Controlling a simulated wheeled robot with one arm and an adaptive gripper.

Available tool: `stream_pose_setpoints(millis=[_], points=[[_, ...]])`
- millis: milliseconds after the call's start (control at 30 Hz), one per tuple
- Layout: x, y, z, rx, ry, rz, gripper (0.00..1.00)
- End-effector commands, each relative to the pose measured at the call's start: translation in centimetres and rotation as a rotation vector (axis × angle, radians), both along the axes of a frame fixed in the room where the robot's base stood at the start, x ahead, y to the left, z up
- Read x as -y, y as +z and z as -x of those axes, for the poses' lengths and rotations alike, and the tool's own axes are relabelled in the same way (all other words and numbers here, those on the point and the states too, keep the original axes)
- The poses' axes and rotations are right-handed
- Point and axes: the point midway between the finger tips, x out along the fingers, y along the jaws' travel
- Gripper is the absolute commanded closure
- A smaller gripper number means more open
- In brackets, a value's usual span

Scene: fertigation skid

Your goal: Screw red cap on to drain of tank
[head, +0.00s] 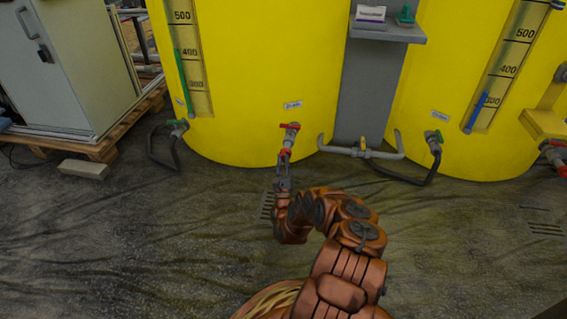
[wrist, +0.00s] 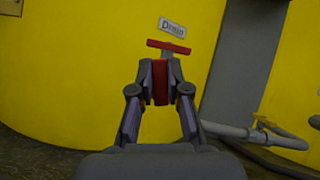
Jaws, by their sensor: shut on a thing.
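The large yellow tank (head: 245,75) on the left has a grey drain outlet (head: 289,140) low on its front, under a small white label. A red valve handle (head: 290,125) sits on top of the drain; the wrist view shows this handle (wrist: 168,46) just beyond my fingers, below the "Drain" label (wrist: 172,27). My gripper (head: 284,165) is shut on the red cap (wrist: 160,83), which sits between the fingertips. The cap (head: 285,153) is at the drain's lower end, seemingly lined up with it. I cannot tell whether its threads are engaged.
A second yellow tank (head: 480,140) stands to the right, with a grey column (head: 368,95) between. Grey piping (head: 360,153) runs low beside the drain. A black hose (head: 162,150) is at the left. A cabinet (head: 75,65) stands on a pallet. The floor in front is mostly clear.

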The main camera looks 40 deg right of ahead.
Motion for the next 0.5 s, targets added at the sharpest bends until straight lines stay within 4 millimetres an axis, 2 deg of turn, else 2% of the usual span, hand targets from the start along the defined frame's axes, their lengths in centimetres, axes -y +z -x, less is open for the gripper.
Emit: stream_pose_setpoints(millis=[500], points=[[-0.42, -0.13, -0.40, 0.063, 0.012, -0.048, 1.00]])
